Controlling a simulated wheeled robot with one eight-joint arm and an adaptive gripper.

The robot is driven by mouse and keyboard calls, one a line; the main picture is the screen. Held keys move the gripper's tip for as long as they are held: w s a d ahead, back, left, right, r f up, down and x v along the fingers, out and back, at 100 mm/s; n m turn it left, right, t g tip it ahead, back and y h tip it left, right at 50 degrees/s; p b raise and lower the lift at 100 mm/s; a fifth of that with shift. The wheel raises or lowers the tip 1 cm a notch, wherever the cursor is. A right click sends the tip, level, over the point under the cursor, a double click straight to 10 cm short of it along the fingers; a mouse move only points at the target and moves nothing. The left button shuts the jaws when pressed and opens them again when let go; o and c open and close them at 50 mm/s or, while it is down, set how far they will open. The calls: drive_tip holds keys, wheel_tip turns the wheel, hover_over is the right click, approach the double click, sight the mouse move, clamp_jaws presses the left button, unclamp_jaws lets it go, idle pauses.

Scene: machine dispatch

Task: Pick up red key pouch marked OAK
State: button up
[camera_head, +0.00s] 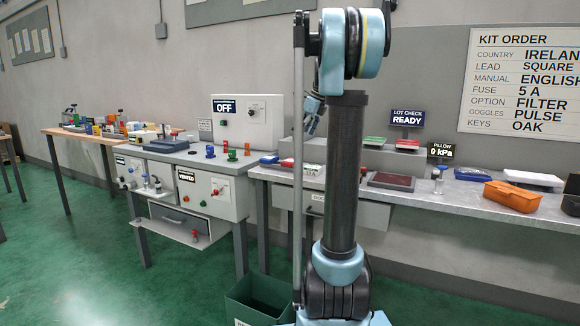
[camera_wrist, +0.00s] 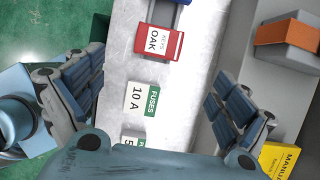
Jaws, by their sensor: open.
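In the head view a small red item (camera_head: 287,163) on the bench beside a blue one appears to be this pouch. My gripper (camera_wrist: 156,82) is open and empty, its two fingers spread wide to either side of the bench strip. The pouch lies beyond the fingertips in the picture, roughly between their lines, and nothing touches it. In the head view my gripper is mostly hidden behind my arm.
A white-and-green FUSES 10 A packet (camera_wrist: 140,98) lies below the pouch, with another fuse packet (camera_wrist: 133,141) lower. A yellow MANUAL booklet (camera_wrist: 280,160) and an orange-banded grey object (camera_wrist: 288,38) are at right.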

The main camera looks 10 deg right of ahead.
sight(291, 160)
drive_tip(key=x, duration=1.2)
drive_tip(key=shift+a, duration=0.15)
drive_tip(key=c, duration=1.1)
